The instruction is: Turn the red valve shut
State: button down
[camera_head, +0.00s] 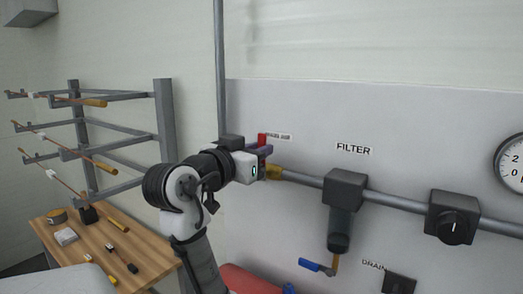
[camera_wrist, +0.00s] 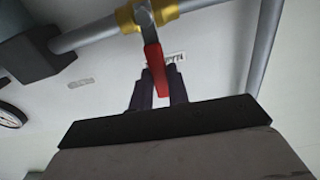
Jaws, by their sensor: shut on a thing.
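The red valve handle (camera_wrist: 156,68) shows in the wrist view, joined to a brass valve body (camera_wrist: 147,14) on a grey pipe. My gripper (camera_wrist: 158,78) is shut on the red handle, with one dark finger on each side of it. In the head view the red handle (camera_head: 262,140) stands up at my gripper (camera_head: 265,152), at the left end of the horizontal pipe. The brass body (camera_head: 273,172) shows just below and right of the fingers. My gripper hides part of the valve in the head view.
A filter block (camera_head: 345,187) and a dark knob box (camera_head: 452,217) sit on the pipe to the right. A blue drain handle (camera_head: 312,265) is below the filter. A gauge (camera_head: 512,165) is at far right. A wooden table (camera_head: 110,245) with tools and a rack stand left.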

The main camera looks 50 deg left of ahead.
jog(key=shift+a+n, duration=0.2)
jog(key=shift+n, duration=0.2)
jog(key=c, duration=1.3)
grip_release()
jog(key=shift+s, duration=0.1)
jog(key=shift+c, duration=0.2)
jog(key=b+v, duration=0.5)
jog(key=v, duration=0.8)
jog(key=shift+s, duration=0.4)
jog(key=shift+f, duration=0.15)
